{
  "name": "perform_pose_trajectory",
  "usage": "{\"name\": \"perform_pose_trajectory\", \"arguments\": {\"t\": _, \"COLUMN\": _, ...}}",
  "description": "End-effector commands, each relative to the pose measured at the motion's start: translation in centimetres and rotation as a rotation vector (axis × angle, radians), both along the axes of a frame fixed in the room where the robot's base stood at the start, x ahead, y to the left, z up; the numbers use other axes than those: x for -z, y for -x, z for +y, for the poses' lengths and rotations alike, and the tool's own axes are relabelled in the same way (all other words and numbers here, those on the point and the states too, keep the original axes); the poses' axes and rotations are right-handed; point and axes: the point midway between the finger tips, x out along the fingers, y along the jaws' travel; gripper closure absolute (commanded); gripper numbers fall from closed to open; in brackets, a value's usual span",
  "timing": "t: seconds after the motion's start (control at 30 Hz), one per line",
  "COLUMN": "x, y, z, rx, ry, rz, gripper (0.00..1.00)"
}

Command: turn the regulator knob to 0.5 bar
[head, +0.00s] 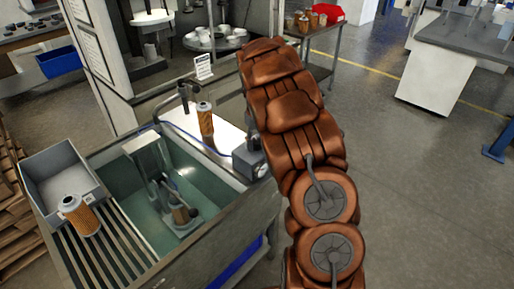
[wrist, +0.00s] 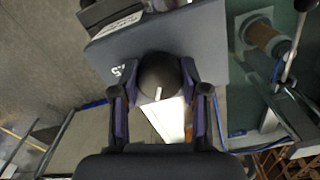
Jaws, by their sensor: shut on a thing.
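The regulator knob (wrist: 157,80) is a dark round cap with a white pointer line, seen in the wrist view. It sits on the blue-grey regulator box (wrist: 205,38). My gripper (wrist: 159,72) is shut on the knob, with one finger on each side. The pointer line points toward the bottom of the wrist view. A white printed mark shows left of the knob, partly hidden, and I cannot read it surely. In the head view the regulator box (head: 243,164) stands at the sink's right rim, and my arm hides the gripper and knob.
A sink (head: 205,185) holds greenish liquid and a fixture with a cartridge. A filter cartridge (head: 205,120) stands on the white board behind it. Another cartridge (head: 80,215) rests by a grey tray (head: 62,172) on the slatted drainboard. The floor to the right is open.

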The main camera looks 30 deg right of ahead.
Motion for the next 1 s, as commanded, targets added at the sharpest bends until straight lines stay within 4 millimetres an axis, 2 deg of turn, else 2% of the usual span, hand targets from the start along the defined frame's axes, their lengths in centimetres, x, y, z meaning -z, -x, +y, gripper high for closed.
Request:
{"name": "perform_pose_trajectory", "arguments": {"t": 0.03, "x": 0.55, "y": 0.04, "z": 0.07, "rx": 0.044, "ry": -0.003, "rz": 0.002, "gripper": 0.90}}
{"name": "perform_pose_trajectory", "arguments": {"t": 0.7, "x": 0.25, "y": 0.00, "z": 0.10, "rx": 0.676, "ry": 0.000, "rz": 0.002, "gripper": 0.90}}
{"name": "perform_pose_trajectory", "arguments": {"t": 1.0, "x": 0.14, "y": 0.02, "z": 0.08, "rx": 0.909, "ry": -0.001, "rz": 0.002, "gripper": 0.90}}
